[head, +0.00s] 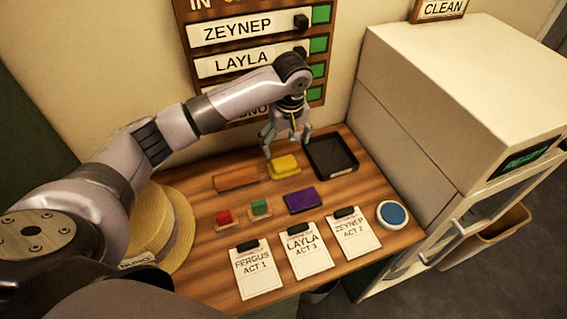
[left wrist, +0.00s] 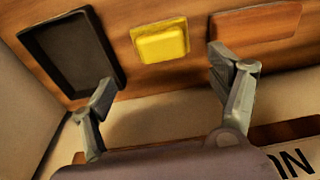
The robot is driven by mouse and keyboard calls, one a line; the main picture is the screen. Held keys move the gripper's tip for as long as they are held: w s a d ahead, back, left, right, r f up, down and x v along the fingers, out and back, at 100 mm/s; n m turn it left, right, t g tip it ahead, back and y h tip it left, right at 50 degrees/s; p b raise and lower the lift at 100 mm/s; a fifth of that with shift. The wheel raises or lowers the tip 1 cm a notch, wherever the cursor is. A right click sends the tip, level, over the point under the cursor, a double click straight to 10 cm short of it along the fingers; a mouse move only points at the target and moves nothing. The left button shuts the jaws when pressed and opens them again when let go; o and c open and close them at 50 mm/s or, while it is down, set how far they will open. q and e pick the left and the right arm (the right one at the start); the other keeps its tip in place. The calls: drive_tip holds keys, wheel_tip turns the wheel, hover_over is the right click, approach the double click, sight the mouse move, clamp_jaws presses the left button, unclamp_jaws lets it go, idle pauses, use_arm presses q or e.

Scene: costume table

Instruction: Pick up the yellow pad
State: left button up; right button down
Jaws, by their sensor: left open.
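The yellow pad (head: 285,164) lies on the wooden table between an orange-brown block and a black tray. In the left wrist view the pad (left wrist: 162,42) shows as a raised yellow block on a flat yellowish base, just beyond the gap between my fingers. My left gripper (head: 287,148) is open and empty, at the wall side of the pad and pointing down. Its two fingers stand apart in the left wrist view (left wrist: 162,68), with nothing between them. My right gripper is not in view.
The black tray (head: 331,172) is right of the pad, and the orange-brown block (head: 236,178) is left. A purple pad (head: 302,201), small red (head: 224,217) and green (head: 260,207) stamps, clipboards, a blue round pad (head: 393,214) and a straw hat (head: 166,228) lie nearer. A white cabinet (head: 440,110) stands right.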

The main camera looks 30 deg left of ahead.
sight(283, 162)
use_arm(q)
drive_tip(key=f, duration=0.3)
drive_tip(key=shift+w+a+f, duration=0.2)
drive_tip(key=shift+f, duration=0.05)
drive_tip(key=shift+a+f+p, duration=0.1)
drive_tip(key=shift+f+p, duration=0.35)
drive_tip(key=shift+f, duration=0.05)
drive_tip(key=f, duration=0.1)
drive_tip(key=f+p, duration=0.1)
drive_tip(key=f, duration=0.1)
drive_tip(key=shift+a+f, duration=0.2)
drive_tip(key=shift+f, duration=0.1)
drive_tip(key=shift+w+f, duration=0.1)
drive_tip(key=shift+f, duration=0.3)
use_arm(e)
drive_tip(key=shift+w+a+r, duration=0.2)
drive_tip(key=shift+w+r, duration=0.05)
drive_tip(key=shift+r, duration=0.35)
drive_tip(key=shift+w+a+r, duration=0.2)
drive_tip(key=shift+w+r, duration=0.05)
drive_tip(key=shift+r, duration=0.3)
use_arm(q)
drive_tip(key=shift+c, duration=0.2)
drive_tip(key=c, duration=1.2)
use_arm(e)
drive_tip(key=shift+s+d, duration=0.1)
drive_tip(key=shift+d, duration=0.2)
